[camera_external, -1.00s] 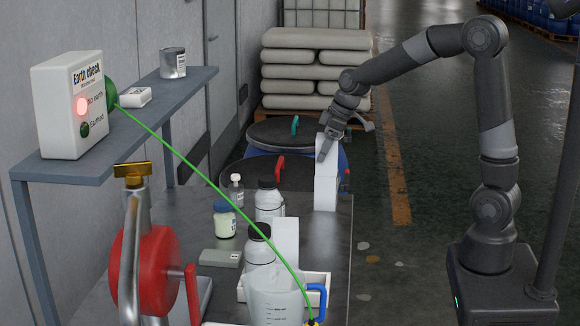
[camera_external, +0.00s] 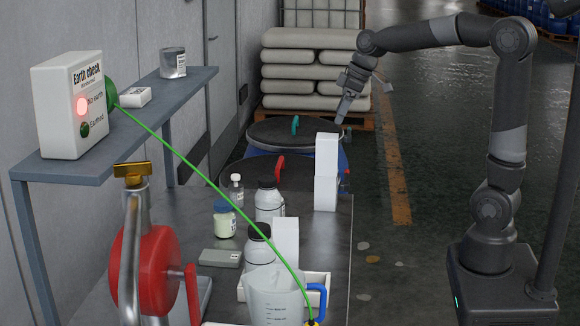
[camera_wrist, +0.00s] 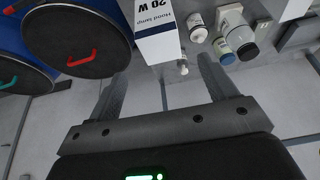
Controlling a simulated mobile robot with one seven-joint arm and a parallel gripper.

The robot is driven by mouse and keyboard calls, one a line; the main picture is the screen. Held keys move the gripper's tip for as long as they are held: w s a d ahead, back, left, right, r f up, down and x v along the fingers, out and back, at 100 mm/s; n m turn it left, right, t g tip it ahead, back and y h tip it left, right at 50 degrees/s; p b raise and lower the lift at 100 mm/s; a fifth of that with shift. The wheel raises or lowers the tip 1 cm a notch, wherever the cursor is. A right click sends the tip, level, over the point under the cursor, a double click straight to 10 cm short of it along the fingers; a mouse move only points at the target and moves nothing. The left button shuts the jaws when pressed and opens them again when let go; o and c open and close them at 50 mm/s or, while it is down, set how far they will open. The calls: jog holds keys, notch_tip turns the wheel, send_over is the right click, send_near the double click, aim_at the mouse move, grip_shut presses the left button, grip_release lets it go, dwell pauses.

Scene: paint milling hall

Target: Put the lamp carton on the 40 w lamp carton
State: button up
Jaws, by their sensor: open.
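A white lamp carton (camera_external: 327,154) stands upright on top of another white carton (camera_external: 325,193) at the far right corner of the bench. The two look aligned, and the lower carton's label is not visible.
Another white carton (camera_external: 285,238) stands near a tray and a measuring jug (camera_external: 274,298). Bottles (camera_external: 269,203) stand left of the stack. A green cable (camera_external: 205,179) runs across the bench from the earth check box (camera_external: 72,105). Lidded drums (camera_external: 275,133) stand behind.

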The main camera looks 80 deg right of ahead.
jog(key=s+a+f, duration=0.2)
jog(key=s+a, duration=0.6)
jog(key=a, duration=0.3)
jog(key=s+a+f+t, duration=0.1)
jog(key=s+a+f, duration=0.1)
jog(key=s+a, duration=0.7)
jog(key=shift+s+a, duration=0.15)
jog(key=shift+a, duration=0.85)
